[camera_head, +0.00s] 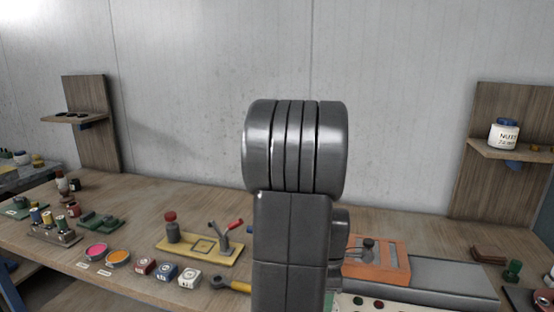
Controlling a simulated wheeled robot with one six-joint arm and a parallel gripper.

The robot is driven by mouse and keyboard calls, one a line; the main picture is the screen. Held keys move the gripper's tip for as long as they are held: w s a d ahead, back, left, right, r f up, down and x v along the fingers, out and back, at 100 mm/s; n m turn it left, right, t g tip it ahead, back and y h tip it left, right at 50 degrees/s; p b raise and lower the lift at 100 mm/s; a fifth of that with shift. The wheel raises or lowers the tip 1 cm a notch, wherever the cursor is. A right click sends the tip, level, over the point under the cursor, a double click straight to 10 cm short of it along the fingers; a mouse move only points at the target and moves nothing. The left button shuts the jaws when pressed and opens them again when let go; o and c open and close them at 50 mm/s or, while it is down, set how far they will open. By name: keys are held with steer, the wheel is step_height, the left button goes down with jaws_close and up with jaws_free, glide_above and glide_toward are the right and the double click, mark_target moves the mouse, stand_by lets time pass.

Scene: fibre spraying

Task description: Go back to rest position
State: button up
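My dark grey arm stands upright in the middle of the head view and fills much of the centre. One rounded, ribbed joint is at its top, against the grey wall. My gripper does not show in this view, so its fingers and anything in them are hidden. The arm covers part of the workbench behind it.
A long wooden workbench (140,196) runs along the wall. On it are a yellow tray (203,254), an orange device (376,262) and several small boxes. A white jar (503,135) stands on the right wall shelf (512,153).

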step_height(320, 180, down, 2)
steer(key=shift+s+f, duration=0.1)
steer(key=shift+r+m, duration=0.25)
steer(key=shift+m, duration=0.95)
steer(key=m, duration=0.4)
steer(key=shift+p, duration=0.4)
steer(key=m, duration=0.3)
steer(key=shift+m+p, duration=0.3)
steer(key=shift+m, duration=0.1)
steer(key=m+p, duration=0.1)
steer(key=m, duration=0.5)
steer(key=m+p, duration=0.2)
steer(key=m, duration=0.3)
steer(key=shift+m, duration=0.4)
